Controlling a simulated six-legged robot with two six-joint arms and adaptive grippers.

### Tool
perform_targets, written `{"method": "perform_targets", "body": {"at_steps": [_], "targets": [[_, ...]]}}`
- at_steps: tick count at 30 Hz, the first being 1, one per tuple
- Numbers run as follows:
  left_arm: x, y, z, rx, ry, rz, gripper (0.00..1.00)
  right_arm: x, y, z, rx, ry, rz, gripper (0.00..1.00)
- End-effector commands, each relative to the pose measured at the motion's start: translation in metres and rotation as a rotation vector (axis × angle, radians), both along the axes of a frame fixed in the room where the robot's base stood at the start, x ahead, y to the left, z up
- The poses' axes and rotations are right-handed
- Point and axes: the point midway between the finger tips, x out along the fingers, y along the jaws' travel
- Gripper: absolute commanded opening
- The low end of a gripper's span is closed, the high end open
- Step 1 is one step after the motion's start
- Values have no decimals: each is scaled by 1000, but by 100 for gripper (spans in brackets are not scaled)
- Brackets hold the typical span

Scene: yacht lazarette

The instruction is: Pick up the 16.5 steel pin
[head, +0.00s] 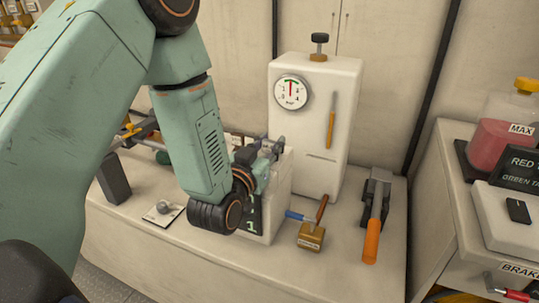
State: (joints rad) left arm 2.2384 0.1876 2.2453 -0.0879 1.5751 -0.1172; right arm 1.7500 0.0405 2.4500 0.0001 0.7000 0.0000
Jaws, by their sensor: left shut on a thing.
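My left gripper (268,152) reaches down from the upper left to the top of a white box (283,195) with a dark panel marked 1. Its fingers are shut on a small grey metal thing at the box's top edge. This looks like a steel pin, but the fingers and wrist hide most of it and I can read no size on it. My right gripper is not in view.
A white tank with a gauge (291,92) stands behind the box. A brass padlock (311,237), an orange-handled tool (372,240) and a small white plate (163,213) lie on the bench. A jug of red fluid (497,143) is at right. The bench's front right is clear.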

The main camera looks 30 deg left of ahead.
Motion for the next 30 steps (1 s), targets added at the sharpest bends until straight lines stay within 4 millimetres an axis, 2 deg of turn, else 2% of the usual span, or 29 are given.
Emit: {"method": "perform_targets", "body": {"at_steps": [1, 4, 15, 17, 27, 30], "targets": [[0, -1, 0, -1, -1, -3, 9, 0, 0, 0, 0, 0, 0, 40], [0, -1, 0, -1, -1, -3, 1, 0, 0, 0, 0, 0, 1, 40], [0, 0, 5, -1, -2, -2, 0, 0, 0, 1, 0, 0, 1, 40], [0, 0, 13, -1, -4, -1, 0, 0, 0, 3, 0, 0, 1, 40], [0, -1, 78, -2, -6, -1, 0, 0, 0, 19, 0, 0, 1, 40], [0, -1, 90, -1, -5, -1, 0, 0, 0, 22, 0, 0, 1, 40]]}}
